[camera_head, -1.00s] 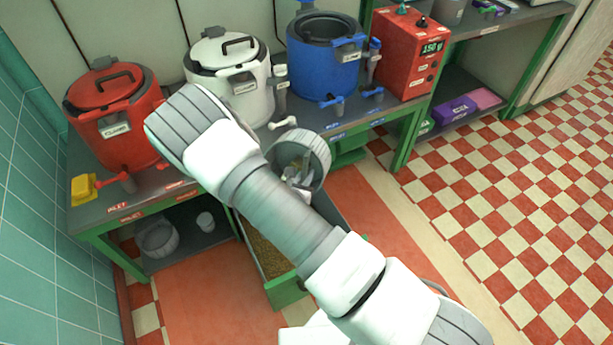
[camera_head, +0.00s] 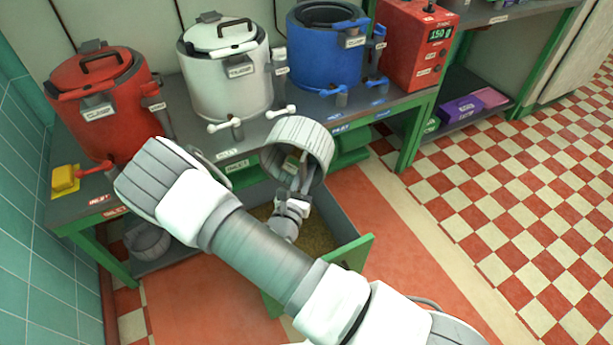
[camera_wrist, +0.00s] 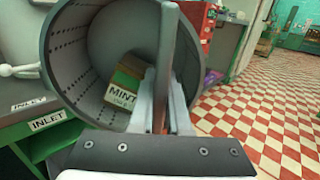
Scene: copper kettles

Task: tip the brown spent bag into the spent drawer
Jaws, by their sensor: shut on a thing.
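My gripper (camera_head: 291,200) is shut on the bar-like handle of a grey perforated basket (camera_head: 300,132). In the wrist view my gripper's fingers (camera_wrist: 163,85) close around this upright brown bar, with the basket (camera_wrist: 58,45) right behind. The basket is tilted on its side, its mouth facing my gripper. A brown bag (camera_wrist: 126,82) with a green band and a label reading MINT lies inside against the wall; it shows small in the head view (camera_head: 292,163). The spent drawer (camera_head: 345,258) is open below the basket, with brown grains (camera_head: 318,243) inside. My arm hides part of it.
A red kettle (camera_head: 100,85), a white kettle (camera_head: 225,85) and a blue kettle (camera_head: 325,65) stand on the bench above the drawer. A red scale box (camera_head: 415,45) stands at the right. The checkered floor (camera_head: 500,200) at the right is clear.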

